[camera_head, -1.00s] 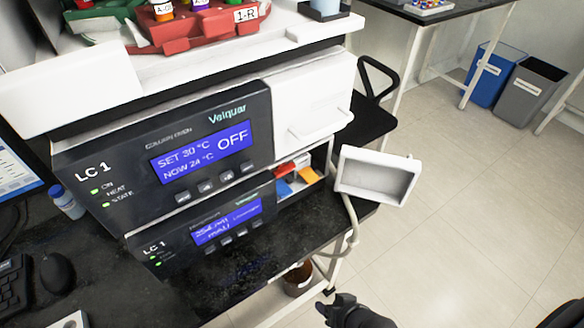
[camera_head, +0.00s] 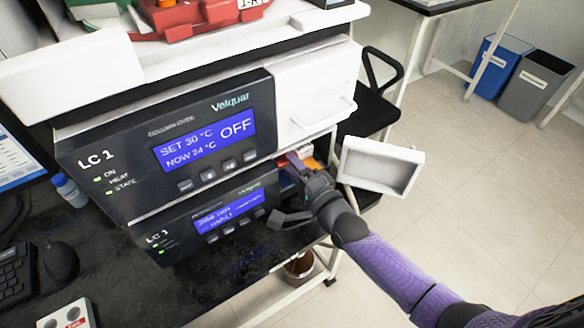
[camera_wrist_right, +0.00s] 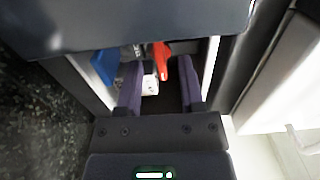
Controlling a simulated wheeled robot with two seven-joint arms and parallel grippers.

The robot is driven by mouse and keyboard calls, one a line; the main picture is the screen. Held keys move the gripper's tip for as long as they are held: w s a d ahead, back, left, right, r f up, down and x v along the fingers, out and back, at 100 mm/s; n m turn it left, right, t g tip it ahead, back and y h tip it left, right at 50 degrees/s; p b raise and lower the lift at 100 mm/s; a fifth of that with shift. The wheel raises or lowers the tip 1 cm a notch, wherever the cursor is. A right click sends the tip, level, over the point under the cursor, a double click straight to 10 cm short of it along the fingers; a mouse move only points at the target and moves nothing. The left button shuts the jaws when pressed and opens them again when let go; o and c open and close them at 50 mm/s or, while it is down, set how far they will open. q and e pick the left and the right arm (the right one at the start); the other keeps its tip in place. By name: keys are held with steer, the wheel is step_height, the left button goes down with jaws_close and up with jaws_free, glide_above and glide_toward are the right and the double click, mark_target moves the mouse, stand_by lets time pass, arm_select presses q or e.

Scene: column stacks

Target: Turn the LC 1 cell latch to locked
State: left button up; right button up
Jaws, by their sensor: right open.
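The lower LC 1 unit (camera_head: 222,210) has its right-hand bay open, with its white door (camera_head: 381,167) swung out to the right. My right gripper (camera_head: 297,168) is at the mouth of this bay and hides much of the inside. In the right wrist view the gripper (camera_wrist_right: 160,85) is open, its two fingers reaching into the bay. A red lever-like part (camera_wrist_right: 161,63) shows beyond and between the fingertips, with a small white block (camera_wrist_right: 150,84) below it. I cannot tell for certain which part is the cell latch. My left gripper is out of view.
The column oven (camera_head: 165,145) sits directly above the bay, its white door (camera_head: 315,98) shut. A blue part (camera_wrist_right: 105,67) stands inside the bay at left. The dark bench top (camera_head: 205,275) lies below. A chair (camera_head: 375,105) is behind the open door.

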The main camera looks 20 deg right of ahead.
steer(key=shift+w+a, duration=0.15)
steer(key=shift+w, duration=0.3)
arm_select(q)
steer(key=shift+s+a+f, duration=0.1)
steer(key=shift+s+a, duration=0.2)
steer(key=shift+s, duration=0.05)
arm_select(e)
jaws_close()
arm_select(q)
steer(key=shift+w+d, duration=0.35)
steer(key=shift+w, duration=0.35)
